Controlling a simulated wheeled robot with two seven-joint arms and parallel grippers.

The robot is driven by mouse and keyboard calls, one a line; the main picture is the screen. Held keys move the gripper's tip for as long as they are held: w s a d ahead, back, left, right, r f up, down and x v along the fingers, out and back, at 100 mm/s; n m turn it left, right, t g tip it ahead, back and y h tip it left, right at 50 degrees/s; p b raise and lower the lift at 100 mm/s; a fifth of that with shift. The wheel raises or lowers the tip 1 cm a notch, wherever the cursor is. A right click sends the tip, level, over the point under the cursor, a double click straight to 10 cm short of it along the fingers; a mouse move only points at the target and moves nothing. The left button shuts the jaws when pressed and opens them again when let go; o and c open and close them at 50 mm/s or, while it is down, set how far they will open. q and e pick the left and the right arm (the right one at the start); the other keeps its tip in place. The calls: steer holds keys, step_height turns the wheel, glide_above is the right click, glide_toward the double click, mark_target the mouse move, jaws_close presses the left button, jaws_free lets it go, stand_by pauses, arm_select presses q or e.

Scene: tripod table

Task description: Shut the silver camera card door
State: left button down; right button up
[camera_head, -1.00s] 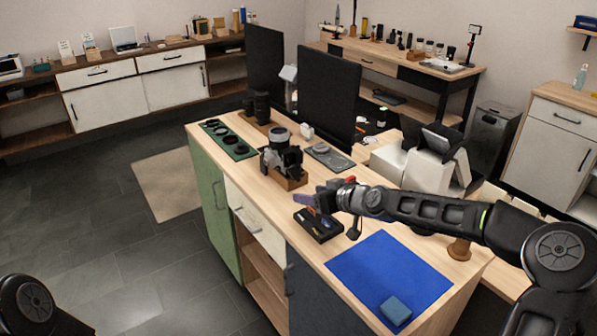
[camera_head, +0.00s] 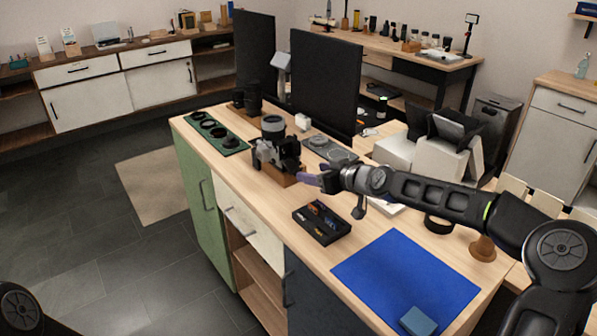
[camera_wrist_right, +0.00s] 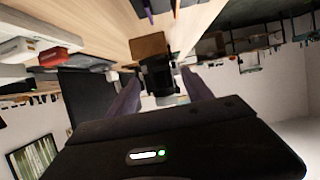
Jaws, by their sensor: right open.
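The silver camera (camera_head: 277,148), with black lens and grips, stands on a small wooden block (camera_head: 284,178) on the long workbench. It also shows inverted, dark and backlit, between the fingers in the right wrist view (camera_wrist_right: 158,76). Its card door is too small to make out. My right gripper (camera_head: 311,179) is open and empty, just to the right of the camera and pointing toward it. The purple fingers show spread apart in the right wrist view (camera_wrist_right: 160,92), with no clear contact. Only a dark part of my left arm shows at lower left; its gripper is out of view.
A black tray of small items (camera_head: 321,223) lies in front of the gripper. A blue mat (camera_head: 404,276) with a blue block (camera_head: 418,321) is nearer. A green tray with round parts (camera_head: 222,138) lies beyond the camera. A dark monitor (camera_head: 325,85) stands behind.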

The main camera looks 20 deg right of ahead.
mark_target(298, 170)
steer(key=p+x, duration=0.1)
steer(key=x, duration=0.6)
steer(key=shift+p, duration=0.3)
steer(key=shift+w+a+f, duration=0.1)
steer(key=shift+w+f, duration=0.15)
steer(key=shift+w, duration=0.15)
steer(key=shift+c, duration=0.2)
jaws_close()
